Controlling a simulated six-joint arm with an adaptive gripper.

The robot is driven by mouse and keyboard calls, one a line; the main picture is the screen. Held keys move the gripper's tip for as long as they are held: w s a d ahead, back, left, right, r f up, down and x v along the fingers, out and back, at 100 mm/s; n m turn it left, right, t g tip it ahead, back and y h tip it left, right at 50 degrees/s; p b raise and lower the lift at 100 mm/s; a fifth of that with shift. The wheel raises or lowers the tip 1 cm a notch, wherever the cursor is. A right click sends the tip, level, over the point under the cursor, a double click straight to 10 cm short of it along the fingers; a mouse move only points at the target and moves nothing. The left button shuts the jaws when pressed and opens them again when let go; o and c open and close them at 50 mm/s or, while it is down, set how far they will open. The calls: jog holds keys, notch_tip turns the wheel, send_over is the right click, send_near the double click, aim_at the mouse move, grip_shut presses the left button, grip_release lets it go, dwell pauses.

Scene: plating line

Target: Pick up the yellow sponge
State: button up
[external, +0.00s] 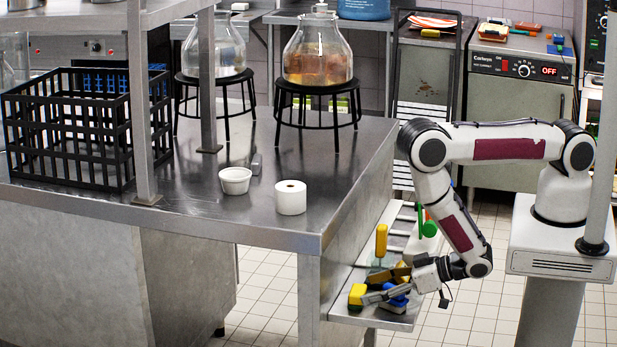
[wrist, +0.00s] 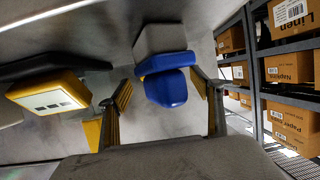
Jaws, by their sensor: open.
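A yellow block (external: 357,293), likely the yellow sponge, lies on the low metal shelf at the left of my gripper (external: 379,286) in the external view. My gripper is open, low over the shelf, its fingers pointing left. In the wrist view, a blue-topped grey object (wrist: 165,88) appears between the open fingers of my gripper (wrist: 167,93). A yellow block with a pale label (wrist: 48,92) lies left of the left finger, outside the jaws. Another yellow piece (wrist: 91,134) shows partly hidden beside that finger. I cannot tell which yellow piece matches the block in the external view.
A yellow upright item (external: 381,241) and a green item (external: 430,228) are on the same shelf. The steel counter (external: 230,225) overhangs beside it, bearing a white bowl (external: 235,180) and white roll (external: 290,198). Boxed shelving (wrist: 252,70) stands at right in the wrist view.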

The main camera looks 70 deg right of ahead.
jog(key=shift+x, duration=0.9)
jog(key=c, duration=1)
